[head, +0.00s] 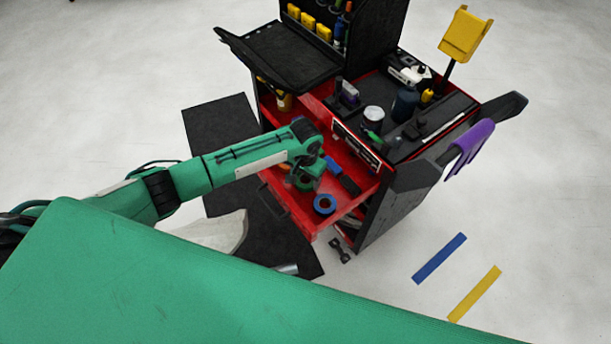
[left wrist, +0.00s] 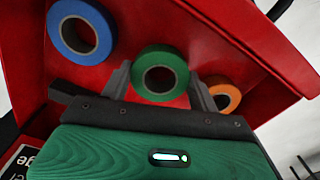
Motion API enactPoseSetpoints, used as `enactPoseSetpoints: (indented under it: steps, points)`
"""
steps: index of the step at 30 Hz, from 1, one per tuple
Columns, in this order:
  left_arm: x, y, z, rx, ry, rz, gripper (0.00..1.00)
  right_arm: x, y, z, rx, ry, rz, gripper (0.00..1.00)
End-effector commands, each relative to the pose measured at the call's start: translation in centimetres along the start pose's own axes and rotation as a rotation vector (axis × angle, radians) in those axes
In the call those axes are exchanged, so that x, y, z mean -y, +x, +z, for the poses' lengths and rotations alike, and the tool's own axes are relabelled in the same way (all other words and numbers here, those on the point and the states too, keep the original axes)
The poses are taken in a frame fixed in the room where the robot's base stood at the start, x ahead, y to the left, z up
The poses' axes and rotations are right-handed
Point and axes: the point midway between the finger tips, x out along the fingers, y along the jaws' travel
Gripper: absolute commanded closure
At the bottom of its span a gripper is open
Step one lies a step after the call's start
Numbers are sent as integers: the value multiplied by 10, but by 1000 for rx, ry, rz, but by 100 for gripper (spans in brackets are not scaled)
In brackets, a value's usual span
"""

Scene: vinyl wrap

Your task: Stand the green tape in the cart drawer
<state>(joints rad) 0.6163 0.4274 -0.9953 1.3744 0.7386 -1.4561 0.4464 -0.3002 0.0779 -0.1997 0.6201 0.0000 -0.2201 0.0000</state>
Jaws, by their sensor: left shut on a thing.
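The green tape (left wrist: 160,54) is between the two fingers of my left gripper (left wrist: 160,76) in the left wrist view. The gripper is shut on it, and its round face shows toward the wrist camera. Whether it touches the drawer floor cannot be told. In the head view my left gripper (head: 304,180) is over the open red cart drawer (head: 299,211) and hides the green tape. The drawer also fills much of the left wrist view (left wrist: 250,50). My right gripper is not in view.
A blue tape (head: 316,206) lies in the drawer and shows at upper left in the left wrist view (left wrist: 106,36). An orange tape (left wrist: 237,94) is right of the green one. A blue-and-black tool (head: 346,182) lies nearby. The cart top (head: 398,150) holds several items.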

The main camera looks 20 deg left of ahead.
Motion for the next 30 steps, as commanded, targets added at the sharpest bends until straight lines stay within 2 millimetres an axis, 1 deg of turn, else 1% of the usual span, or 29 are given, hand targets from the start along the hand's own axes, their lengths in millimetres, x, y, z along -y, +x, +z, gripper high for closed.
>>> enactPoseSetpoints:
  steps: [6, 14, 15, 17, 18, 19, 27, 30]
  points:
    - [0, 4, 0, 0, 0, -1, 62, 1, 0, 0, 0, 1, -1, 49]
    - [1, 5, 0, 0, 0, -1, 62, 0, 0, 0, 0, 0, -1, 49]
    - [0, 5, 0, 0, 0, -1, 37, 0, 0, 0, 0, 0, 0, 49]
    - [0, 5, 0, 0, 0, -1, 26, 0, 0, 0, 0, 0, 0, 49]
    - [0, 5, 0, 0, 0, 0, 18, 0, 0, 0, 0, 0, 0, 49]
    - [0, 5, 0, 0, 0, 0, 14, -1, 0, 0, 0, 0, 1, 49]
    - [0, 5, 0, 0, 0, 0, 14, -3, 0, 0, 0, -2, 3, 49]
    - [0, 0, -1, -2, 0, 1, 14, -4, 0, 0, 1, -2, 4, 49]
